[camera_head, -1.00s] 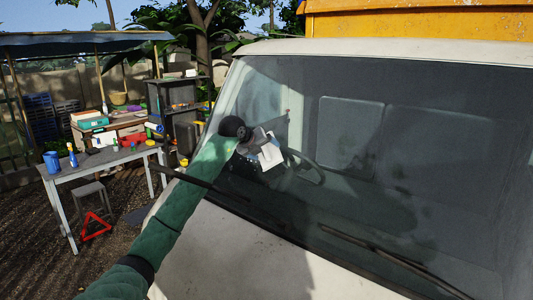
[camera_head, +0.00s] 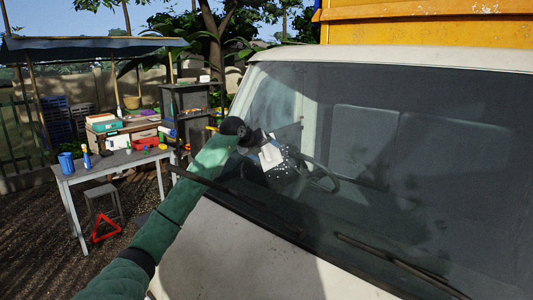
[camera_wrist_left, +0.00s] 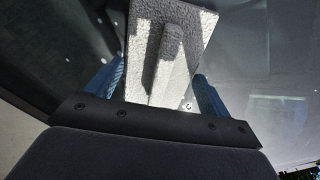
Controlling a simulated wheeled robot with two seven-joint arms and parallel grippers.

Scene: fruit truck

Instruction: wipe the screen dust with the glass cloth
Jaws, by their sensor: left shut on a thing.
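The truck's windshield (camera_head: 370,150) fills the right of the head view, with dark smudges and light specks on the glass. My left gripper (camera_head: 260,148) is at the left part of the windshield. It is shut on the glass cloth (camera_head: 270,156), a white-grey textured piece. In the left wrist view the cloth (camera_wrist_left: 190,22) has a raised ridge between the blue fingers of the left gripper (camera_wrist_left: 160,88) and lies close to the glass. Whether it touches the glass I cannot tell. Small white specks show on the glass around it. My right gripper is not in view.
Two wipers lie along the lower windshield, one at left (camera_head: 240,195) and one at right (camera_head: 395,265). A grey table (camera_head: 110,165) with a blue mug (camera_head: 66,162) and a spray bottle (camera_head: 86,157) stands at left. A red triangle (camera_head: 105,228) is on the ground.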

